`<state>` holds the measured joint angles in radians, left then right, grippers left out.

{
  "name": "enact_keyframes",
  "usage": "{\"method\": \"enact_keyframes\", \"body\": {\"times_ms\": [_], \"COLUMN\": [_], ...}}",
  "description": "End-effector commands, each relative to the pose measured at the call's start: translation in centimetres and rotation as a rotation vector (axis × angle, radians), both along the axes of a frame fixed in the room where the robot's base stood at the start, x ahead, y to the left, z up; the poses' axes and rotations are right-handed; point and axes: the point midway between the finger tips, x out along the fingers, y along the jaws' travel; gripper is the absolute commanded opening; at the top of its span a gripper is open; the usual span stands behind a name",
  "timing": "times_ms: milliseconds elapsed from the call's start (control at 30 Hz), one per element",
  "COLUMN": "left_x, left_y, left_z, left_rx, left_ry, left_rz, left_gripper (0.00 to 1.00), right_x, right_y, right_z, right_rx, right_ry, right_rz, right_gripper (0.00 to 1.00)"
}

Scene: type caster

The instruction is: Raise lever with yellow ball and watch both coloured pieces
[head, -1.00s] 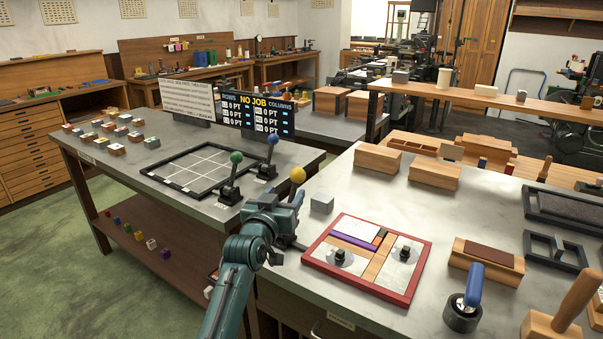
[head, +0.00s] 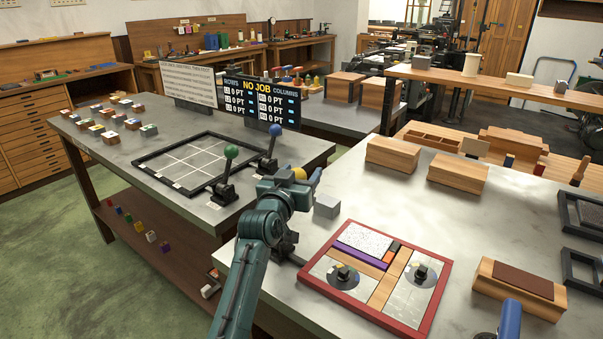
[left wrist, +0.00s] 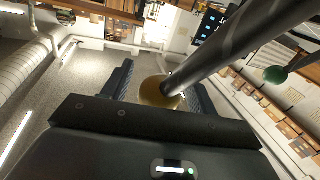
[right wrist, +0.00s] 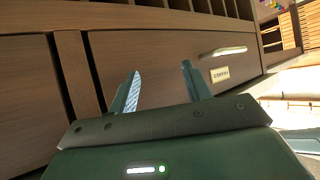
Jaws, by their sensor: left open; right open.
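The yellow ball (head: 299,174) shows partly behind my left gripper (head: 304,184) in the head view. In the left wrist view the yellow ball (left wrist: 158,92) sits between the open fingers; contact cannot be told. A grey shaft (left wrist: 235,45) runs from the ball to the upper right. The lever's lower part is hidden by my arm in the head view. A purple strip (head: 362,252) and a small orange piece (head: 389,257) lie in the red frame (head: 432,300). My right gripper (right wrist: 160,82) is open and empty, facing a wooden drawer.
A green-ball lever (head: 229,165) and a blue-ball lever (head: 272,145) stand left of my gripper. A grey block (head: 326,206) is close on its right. The board (head: 258,104) reads "NO JOB". Wooden blocks (head: 457,174) stand further back.

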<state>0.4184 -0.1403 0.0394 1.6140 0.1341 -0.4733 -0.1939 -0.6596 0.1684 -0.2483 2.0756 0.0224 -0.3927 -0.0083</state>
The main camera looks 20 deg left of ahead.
Motion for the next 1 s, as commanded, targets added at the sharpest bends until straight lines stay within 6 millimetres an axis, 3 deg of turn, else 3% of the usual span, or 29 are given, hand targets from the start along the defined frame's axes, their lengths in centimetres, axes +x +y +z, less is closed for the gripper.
{"method": "enact_keyframes", "body": {"times_ms": [733,1000], "left_x": [0.0,-0.19], "left_y": [0.01,0.11], "left_z": [0.01,0.06], "left_rx": [0.0,-0.005], "left_ry": [0.0,-0.017], "left_rz": [0.0,0.0], "left_gripper": [0.01,0.0], "right_x": [-0.39,-0.22], "right_y": [0.01,-0.01], "right_z": [-0.26,-0.44], "right_rx": [-0.001,0.0], "right_ry": [0.009,0.006], "right_rz": [0.0,0.001], "right_gripper": [0.49,0.49]}}
